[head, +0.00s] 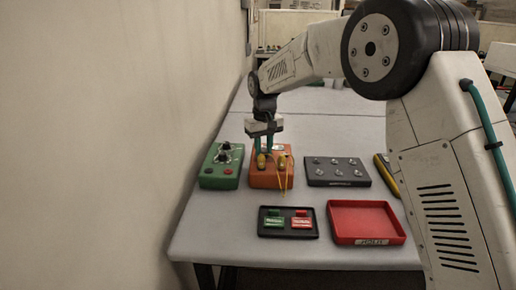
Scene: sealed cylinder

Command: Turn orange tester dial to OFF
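The orange tester (264,180) is a small box on the grey table, left of centre. Yellow parts and thin yellow leads show on its top and front. My gripper (264,153) points down over the tester's top, with its two teal fingers slightly apart. The fingertips are at or just above the top face, and I cannot tell whether they touch. The dial and its markings cannot be made out. It is too small to tell whether anything is between the fingers.
A green box with black knobs (222,165) stands close on the left, near the wall. A dark panel with several knobs (337,172) is on the right. In front are a black tray with green and red blocks (288,234) and a red tray (366,206). A yellow tool (386,174) lies right.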

